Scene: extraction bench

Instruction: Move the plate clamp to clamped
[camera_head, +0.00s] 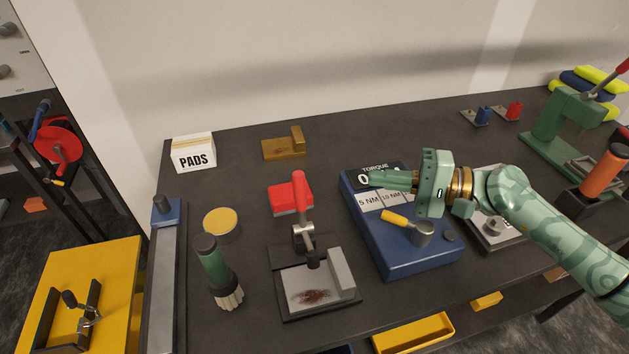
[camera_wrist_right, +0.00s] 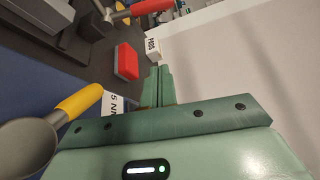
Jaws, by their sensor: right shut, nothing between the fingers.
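The plate clamp (camera_head: 304,235) has a red-tipped lever that stands roughly upright over a grey plate (camera_head: 318,295) with a dark reddish stain. Its red handle also shows at the top of the right wrist view (camera_wrist_right: 150,7). My right gripper (camera_head: 372,178) is shut and empty. It points left above the blue torque box (camera_head: 415,258), to the right of the clamp lever and apart from it. Its closed fingers show in the right wrist view (camera_wrist_right: 158,86). My left gripper is not in view.
The torque box carries a yellow-handled lever (camera_head: 398,219). A red block (camera_head: 290,194) sits behind the clamp, and a green-handled brush (camera_head: 217,270) stands to its left. A PADS box (camera_head: 194,153) and a brass block (camera_head: 284,147) are at the back. A green press (camera_head: 557,125) stands at right.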

